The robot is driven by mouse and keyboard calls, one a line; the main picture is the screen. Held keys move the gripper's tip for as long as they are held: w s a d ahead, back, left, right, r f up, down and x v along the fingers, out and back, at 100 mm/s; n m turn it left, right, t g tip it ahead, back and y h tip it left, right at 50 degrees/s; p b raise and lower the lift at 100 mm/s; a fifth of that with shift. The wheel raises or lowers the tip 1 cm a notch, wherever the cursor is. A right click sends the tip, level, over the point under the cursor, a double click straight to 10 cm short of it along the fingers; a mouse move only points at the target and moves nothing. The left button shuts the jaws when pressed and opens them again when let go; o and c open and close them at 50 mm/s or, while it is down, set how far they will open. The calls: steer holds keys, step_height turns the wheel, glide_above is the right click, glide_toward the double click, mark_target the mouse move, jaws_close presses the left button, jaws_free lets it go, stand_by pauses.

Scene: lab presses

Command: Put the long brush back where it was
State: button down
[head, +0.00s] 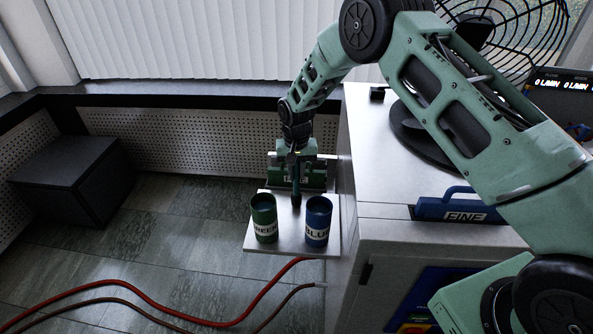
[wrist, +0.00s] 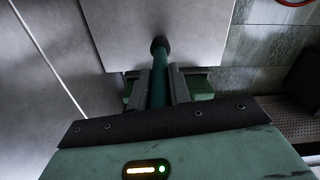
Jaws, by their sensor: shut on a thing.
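My gripper (head: 296,180) points down over the back of a small metal shelf (head: 284,241). It is shut on the long brush, a thin dark teal rod with a black end (head: 296,200). The brush (wrist: 158,86) also shows between my dark fingers in the wrist view, its black end over the bare plate. It hangs about upright behind the gap between two cups. I cannot tell whether its end touches the shelf. The green cup (head: 264,218) is on the left and the blue cup (head: 317,222) on the right; both stand upright, and no brush shows in either.
A white cabinet (head: 372,160) stands right of the shelf, with a blue FINE handle (head: 464,205) and a fan (head: 500,35). Red hoses (head: 150,310) lie on the floor in front. A dark box (head: 75,178) sits at the left. The floor between is open.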

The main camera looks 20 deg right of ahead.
steer(key=shift+f, duration=0.55)
steer(key=c, duration=1.3)
jaws_free()
